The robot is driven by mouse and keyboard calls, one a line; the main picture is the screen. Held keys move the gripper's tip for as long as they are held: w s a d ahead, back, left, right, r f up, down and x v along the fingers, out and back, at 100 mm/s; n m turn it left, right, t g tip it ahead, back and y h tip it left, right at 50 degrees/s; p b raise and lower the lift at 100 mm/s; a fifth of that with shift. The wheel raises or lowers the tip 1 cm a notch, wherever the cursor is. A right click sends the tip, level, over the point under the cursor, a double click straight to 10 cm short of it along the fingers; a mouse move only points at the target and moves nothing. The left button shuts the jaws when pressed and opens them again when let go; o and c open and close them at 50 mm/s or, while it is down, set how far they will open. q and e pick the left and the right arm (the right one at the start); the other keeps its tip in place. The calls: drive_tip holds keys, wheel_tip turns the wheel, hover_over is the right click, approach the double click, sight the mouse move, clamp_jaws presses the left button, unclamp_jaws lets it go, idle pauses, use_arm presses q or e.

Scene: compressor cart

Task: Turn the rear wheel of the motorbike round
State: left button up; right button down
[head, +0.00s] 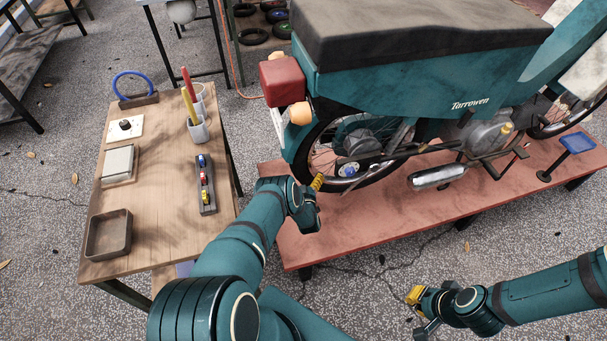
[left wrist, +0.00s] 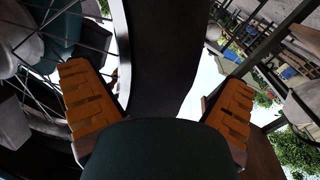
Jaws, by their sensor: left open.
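The teal motorbike (head: 420,85) stands on a low red platform, its rear end toward the left. Its rear wheel (head: 318,139) has a black tyre and thin spokes, partly hidden by the rear bodywork and my arm. My left gripper (head: 316,188) is open at the lower rear edge of this wheel. In the left wrist view, a dark curved band that looks like the tyre (left wrist: 160,60) runs between the two orange finger pads, with spokes on the left. I see gaps on both sides of it. My right gripper (head: 418,311) is open and empty, low in front of the platform.
A wooden table (head: 165,225) on the left holds a tray (head: 109,234), cups with coloured handles (head: 196,128) and a dark rack (head: 206,197). The red platform (head: 345,235) has free room along its front. A silver exhaust (head: 437,177) sits right of the wheel.

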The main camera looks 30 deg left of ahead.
use_arm(q)
drive_tip(key=shift+b+x, duration=0.5)
drive_tip(key=shift+x, duration=1.35)
drive_tip(key=shift+r, duration=0.1)
drive_tip(key=c, duration=1.1)
